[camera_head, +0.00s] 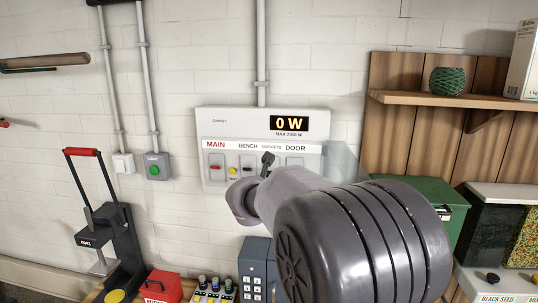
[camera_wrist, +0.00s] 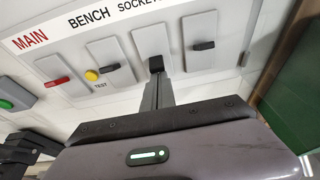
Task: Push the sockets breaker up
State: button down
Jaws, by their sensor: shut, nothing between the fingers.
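The breaker panel (camera_head: 210,130) is a white box on the wall with a lit 0 W display. In the wrist view, the sockets breaker's grey plate (camera_wrist: 149,38) is third from the left, between the bench breaker (camera_wrist: 110,68) and the door breaker (camera_wrist: 203,45). My gripper (camera_wrist: 156,68) is shut and empty, its dark tip in front of the lower part of that plate. The sockets lever is hidden behind the tip or merges with it, so I cannot tell its position or whether they touch. In the head view, my gripper (camera_head: 268,160) covers the same spot.
The red main lever (camera_wrist: 57,81) and yellow test button (camera_wrist: 91,75) sit left on the panel. A green-button box (camera_head: 153,166) is on the wall further left. A green bin (camera_head: 430,195) and a wooden shelf (camera_head: 425,98) stand to the right.

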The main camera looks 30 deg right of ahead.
jog(key=shift+r+g+y+p, duration=0.5)
jog(key=shift+r+p, duration=0.55)
jog(key=shift+p, duration=1)
